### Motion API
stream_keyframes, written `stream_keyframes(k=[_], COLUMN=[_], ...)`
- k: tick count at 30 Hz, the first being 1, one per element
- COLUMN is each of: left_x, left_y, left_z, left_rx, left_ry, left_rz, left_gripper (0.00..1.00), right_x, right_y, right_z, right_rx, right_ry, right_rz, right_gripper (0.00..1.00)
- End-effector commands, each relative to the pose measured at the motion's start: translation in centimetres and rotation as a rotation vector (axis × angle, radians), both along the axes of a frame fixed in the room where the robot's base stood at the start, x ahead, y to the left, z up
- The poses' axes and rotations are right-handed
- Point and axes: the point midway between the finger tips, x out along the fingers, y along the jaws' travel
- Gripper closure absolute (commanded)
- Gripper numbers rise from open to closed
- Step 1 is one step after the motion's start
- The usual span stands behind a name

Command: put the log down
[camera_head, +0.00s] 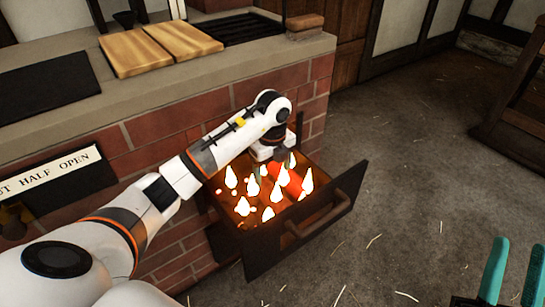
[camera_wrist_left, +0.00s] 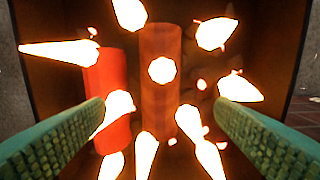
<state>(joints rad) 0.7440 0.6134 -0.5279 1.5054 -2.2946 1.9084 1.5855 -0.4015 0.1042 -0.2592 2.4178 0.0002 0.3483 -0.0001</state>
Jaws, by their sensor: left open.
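Two log-like cylinders lie in the burning firebox drawer (camera_head: 350,185): a brownish log (camera_wrist_left: 160,90) at the middle of the left wrist view and a brighter red log (camera_wrist_left: 108,75) to its left. In the head view a glowing red log (camera_head: 290,178) shows among the flames; I cannot tell which of the two it is. My left gripper (camera_wrist_left: 160,112) is open, its green fingers apart on either side of the brownish log, holding nothing. In the head view it reaches down into the drawer, its fingertips mostly hidden. My right gripper (camera_head: 512,280) is open and empty at the lower right.
Several white-hot flames (camera_head: 268,213) rise in the drawer, which stands pulled out from the brick hearth (camera_head: 165,125). Wooden boards (camera_head: 160,48) and a dark grate (camera_head: 245,28) lie on the ledge. A sign (camera_head: 45,175) is on the bricks. The straw-strewn floor (camera_head: 420,190) is open.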

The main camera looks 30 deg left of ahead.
Motion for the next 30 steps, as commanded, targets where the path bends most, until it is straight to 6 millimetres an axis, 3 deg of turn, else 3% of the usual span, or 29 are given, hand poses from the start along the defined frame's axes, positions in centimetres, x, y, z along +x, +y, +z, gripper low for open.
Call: stream_keyframes(k=[7,30], left_x=[0.0,0.0], left_y=[0.0,0.0], left_z=[2.3,3.3], left_rx=[0.0,0.0], left_ry=[0.001,0.0], left_rz=[0.0,0.0], left_gripper=[0.22,0.22], right_x=[2.0,2.9], right_y=[0.2,0.2], right_z=[-2.1,-3.4], right_rx=[-0.056,-0.088], right_ry=[0.191,0.301], right_rz=[-0.01,-0.016], right_gripper=[0.64,0.64])
